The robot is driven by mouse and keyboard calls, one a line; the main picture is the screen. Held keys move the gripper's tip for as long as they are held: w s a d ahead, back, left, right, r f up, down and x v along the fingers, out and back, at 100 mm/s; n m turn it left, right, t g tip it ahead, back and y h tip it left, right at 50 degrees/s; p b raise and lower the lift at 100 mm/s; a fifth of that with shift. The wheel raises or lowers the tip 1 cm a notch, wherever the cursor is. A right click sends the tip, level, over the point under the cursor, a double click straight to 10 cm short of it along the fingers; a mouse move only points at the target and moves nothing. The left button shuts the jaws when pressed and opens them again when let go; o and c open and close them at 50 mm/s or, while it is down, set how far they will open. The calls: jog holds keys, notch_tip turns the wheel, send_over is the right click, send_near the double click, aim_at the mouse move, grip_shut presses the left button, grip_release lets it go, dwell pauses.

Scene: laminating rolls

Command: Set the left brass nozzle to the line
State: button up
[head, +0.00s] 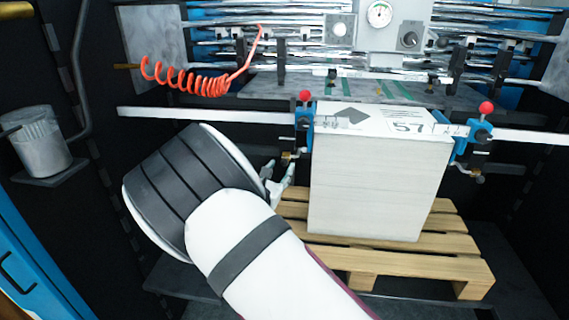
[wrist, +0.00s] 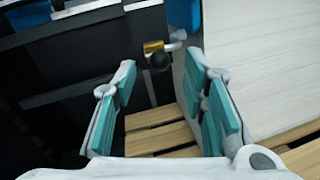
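The left brass nozzle (head: 287,156) is a small brass piece under the left blue clamp, by the left side of the white stack. In the wrist view the brass part (wrist: 153,46) shows with a round black knob (wrist: 160,62) at its end. My gripper (head: 278,176) is just below and left of the nozzle in the head view. In the wrist view its teal-padded fingers (wrist: 163,95) are apart with nothing between them, and the nozzle lies beyond the tips. I cannot make out the line for the nozzle.
The white stack (head: 375,185) stands on a wooden pallet (head: 400,262), close to my right finger in the wrist view. A red-knobbed left blue clamp (head: 304,120) and a right one (head: 470,140) sit on a metal rail (head: 205,115). An orange coiled hose (head: 185,80) hangs above.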

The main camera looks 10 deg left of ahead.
aim_at(284, 164)
jog(key=shift+x, duration=2.35)
jog(key=shift+r, duration=0.1)
grip_shut()
